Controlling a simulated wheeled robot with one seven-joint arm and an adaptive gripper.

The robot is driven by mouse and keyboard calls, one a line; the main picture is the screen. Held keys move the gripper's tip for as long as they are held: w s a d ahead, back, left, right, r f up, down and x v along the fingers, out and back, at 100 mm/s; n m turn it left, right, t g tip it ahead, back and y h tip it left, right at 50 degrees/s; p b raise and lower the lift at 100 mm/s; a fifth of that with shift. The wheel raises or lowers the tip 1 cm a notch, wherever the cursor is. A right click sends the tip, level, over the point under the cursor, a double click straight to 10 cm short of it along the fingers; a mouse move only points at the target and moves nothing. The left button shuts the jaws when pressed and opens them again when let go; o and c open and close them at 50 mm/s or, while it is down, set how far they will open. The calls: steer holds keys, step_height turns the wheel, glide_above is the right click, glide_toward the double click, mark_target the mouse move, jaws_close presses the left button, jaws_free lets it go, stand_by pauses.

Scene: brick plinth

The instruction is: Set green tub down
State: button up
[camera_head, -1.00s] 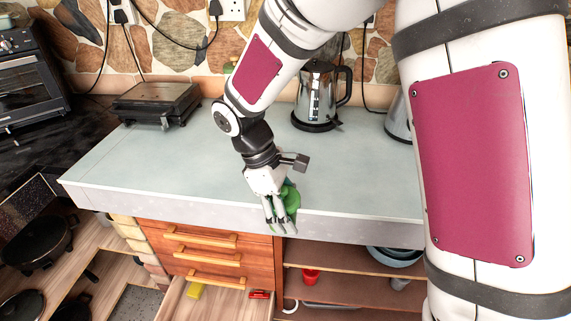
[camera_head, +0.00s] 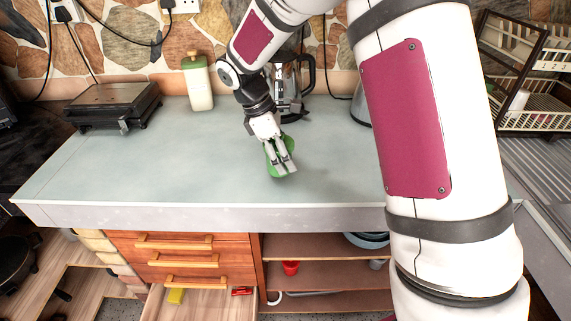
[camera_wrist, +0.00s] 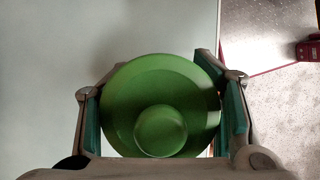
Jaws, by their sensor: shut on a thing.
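The green tub (camera_head: 271,153) is between the fingers of my gripper (camera_head: 282,168), over the pale counter (camera_head: 170,165). In the wrist view the tub (camera_wrist: 185,85) appears as a round green shape with a smaller round part, and both fingers of my gripper (camera_wrist: 162,105) press on its sides. My gripper is shut on it. Part of the tub is hidden behind the fingers in the head view. I cannot tell whether its bottom touches the counter.
A white bottle with a green cap (camera_head: 199,85), a black grill (camera_head: 118,104) and a metal kettle (camera_head: 288,90) stand along the back. A dish rack (camera_head: 535,118) is at right. An open drawer (camera_head: 200,303) juts out below. The counter's left and middle are clear.

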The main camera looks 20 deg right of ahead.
mark_target(273, 141)
steer(key=shift+w+d, duration=0.15)
steer(key=shift+w, duration=0.05)
steer(key=shift+f, duration=1.75)
steer(key=shift+f, duration=0.15)
steer(key=o, duration=1.2)
steer(key=v, duration=1.2)
steer(key=shift+b, duration=0.3)
